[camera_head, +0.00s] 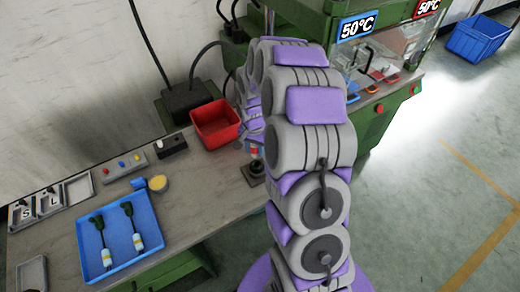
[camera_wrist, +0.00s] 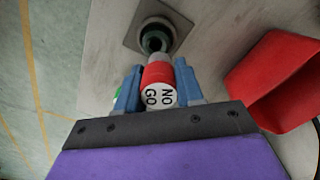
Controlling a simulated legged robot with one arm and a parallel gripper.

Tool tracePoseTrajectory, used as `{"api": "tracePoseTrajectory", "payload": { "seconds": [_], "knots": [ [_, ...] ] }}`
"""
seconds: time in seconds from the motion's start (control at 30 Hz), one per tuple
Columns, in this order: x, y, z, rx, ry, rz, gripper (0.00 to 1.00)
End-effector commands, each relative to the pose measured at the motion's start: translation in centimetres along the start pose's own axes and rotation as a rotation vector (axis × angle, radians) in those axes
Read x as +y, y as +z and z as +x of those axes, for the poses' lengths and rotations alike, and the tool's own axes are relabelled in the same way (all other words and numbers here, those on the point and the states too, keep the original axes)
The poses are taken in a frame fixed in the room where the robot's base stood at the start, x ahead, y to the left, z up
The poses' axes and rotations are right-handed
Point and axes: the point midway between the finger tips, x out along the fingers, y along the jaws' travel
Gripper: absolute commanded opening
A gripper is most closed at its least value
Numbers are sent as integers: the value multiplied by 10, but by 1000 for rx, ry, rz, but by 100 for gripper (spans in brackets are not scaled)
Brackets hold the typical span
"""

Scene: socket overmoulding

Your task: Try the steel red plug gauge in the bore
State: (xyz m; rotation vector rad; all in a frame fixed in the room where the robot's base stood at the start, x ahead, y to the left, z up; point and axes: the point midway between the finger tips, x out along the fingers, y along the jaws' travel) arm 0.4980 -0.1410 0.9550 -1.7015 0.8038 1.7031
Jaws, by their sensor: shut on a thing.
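My gripper (camera_wrist: 160,92) has blue fingers shut on the red plug gauge (camera_wrist: 157,73), which has a red body, a white end face marked "NO GO" and a steel-grey far end. The gauge points at the dark round bore (camera_wrist: 154,40) in a fitting on a square plate (camera_wrist: 136,33). The grey end overlaps the bore's near edge; I cannot tell whether it is inside or just above. In the head view my gripper is mostly hidden behind my arm, just above the square plate (camera_head: 250,181) on the bench.
A red bin (camera_head: 215,122) stands close by, also at right in the wrist view (camera_wrist: 275,80). A button box (camera_head: 124,167) and small trays marked S and L line the bench's back. A green machine stands behind.

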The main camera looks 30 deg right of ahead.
Motion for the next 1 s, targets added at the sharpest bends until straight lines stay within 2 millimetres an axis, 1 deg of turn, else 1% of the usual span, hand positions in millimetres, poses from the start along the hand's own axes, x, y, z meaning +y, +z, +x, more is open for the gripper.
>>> {"api": "tracePoseTrajectory", "payload": {
  "seconds": [0.03,0.1,0.37,0.57,0.77,1.0],
  "knots": [
    [5,-1,5,-3,1,30,2],
    [8,-2,7,-3,0,54,2],
    [13,-10,8,-9,-9,58,2],
    [15,-11,8,-11,-14,60,2],
    [13,-9,16,-9,-11,58,2],
    [11,-6,32,-7,-10,58,2]
  ]
}}
